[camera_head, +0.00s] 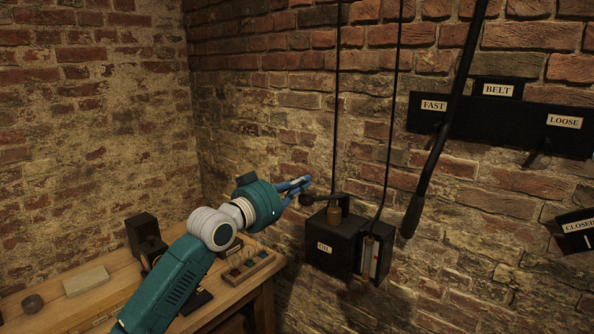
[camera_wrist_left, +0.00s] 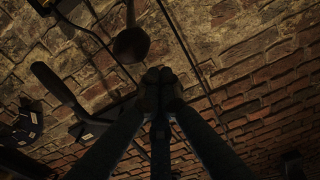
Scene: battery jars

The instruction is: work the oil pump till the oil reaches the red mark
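The oil pump (camera_head: 330,246) is a black box labelled OIL on the brick wall. Its lever (camera_head: 328,198) lies about level on top, with a round dark knob (camera_head: 306,200) at the left end. The knob also seems to show in the left wrist view (camera_wrist_left: 130,45). The sight gauge (camera_head: 370,258) is on the pump's right, with a pale plate and a little red; the oil level is too small to read. My left gripper (camera_head: 306,182) is just left of and above the knob, apparently apart from it. Its fingertips (camera_wrist_left: 160,85) meet with nothing visible between them. My right gripper is out of view.
A long black lever (camera_head: 412,215) hangs right of the pump. A BELT board (camera_head: 490,118) and a CLOSED plate (camera_head: 578,226) are further right. Below my left arm is a wooden bench (camera_head: 120,290) with a small tray (camera_head: 250,268), a dark block and a pale block (camera_head: 86,280).

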